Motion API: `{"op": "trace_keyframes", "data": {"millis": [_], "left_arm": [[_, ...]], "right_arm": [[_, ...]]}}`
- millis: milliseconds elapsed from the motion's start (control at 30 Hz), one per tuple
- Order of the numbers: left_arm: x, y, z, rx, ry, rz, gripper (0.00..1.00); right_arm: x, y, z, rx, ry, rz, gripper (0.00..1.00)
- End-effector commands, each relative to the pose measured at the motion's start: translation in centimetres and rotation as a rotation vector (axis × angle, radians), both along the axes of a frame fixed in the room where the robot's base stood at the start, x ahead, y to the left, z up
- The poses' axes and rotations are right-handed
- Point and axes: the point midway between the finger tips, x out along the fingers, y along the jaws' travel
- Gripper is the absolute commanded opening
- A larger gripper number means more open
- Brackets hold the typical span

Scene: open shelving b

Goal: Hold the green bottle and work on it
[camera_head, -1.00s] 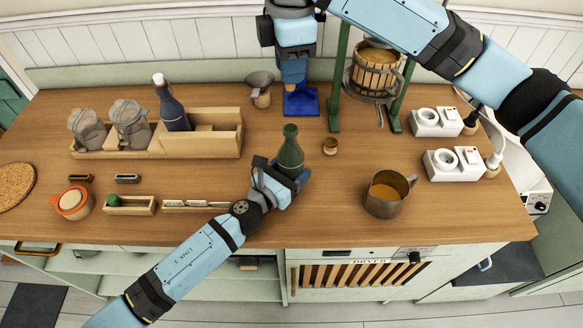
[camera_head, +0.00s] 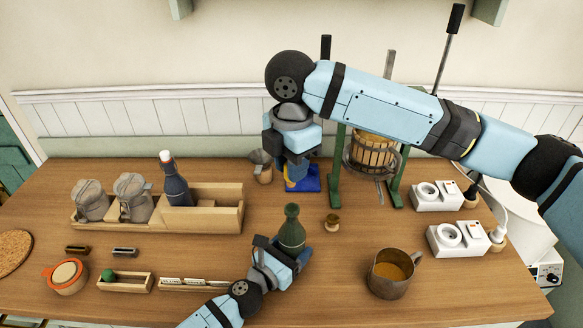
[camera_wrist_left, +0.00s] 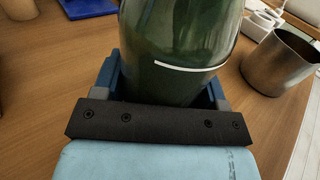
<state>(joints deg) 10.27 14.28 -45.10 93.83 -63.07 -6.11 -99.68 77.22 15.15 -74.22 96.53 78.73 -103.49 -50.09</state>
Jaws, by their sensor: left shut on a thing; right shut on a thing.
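The green bottle (camera_head: 292,226) stands upright on the wooden counter. My left gripper (camera_head: 300,258) is shut around its lower body from the front. The left wrist view shows the bottle's dark green glass (camera_wrist_left: 180,45), with a thin white curved line, between blue finger pads. My right gripper (camera_head: 295,178) points down at the back of the counter, at the blue base (camera_head: 311,184), behind the bottle and apart from it. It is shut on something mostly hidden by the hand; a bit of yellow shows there.
A small brown-topped cup (camera_head: 332,223) stands just right of the bottle. A metal jug (camera_head: 386,286) is further right. A green-framed press (camera_head: 372,155) and white sockets (camera_head: 436,197) stand behind.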

Motion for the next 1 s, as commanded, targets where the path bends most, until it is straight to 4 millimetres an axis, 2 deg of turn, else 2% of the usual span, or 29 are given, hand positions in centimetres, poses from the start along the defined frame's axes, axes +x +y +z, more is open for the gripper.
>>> {"op": "trace_keyframes", "data": {"millis": [200,633,1000], "left_arm": [[0.0,0.0,0.0,0.0,0.0,0.0,0.22],[0.0,0.0,0.0,0.0,0.0,0.0,0.22],[0.0,0.0,0.0,0.0,0.0,0.0,0.22]], "right_arm": [[0.0,-0.2,-1.1,0.0,0.002,0.119,0.05],[0.1,-0.2,-1.2,0.001,0.001,0.117,0.05],[0.0,-0.2,-3.4,0.001,0.002,0.116,0.05]]}}
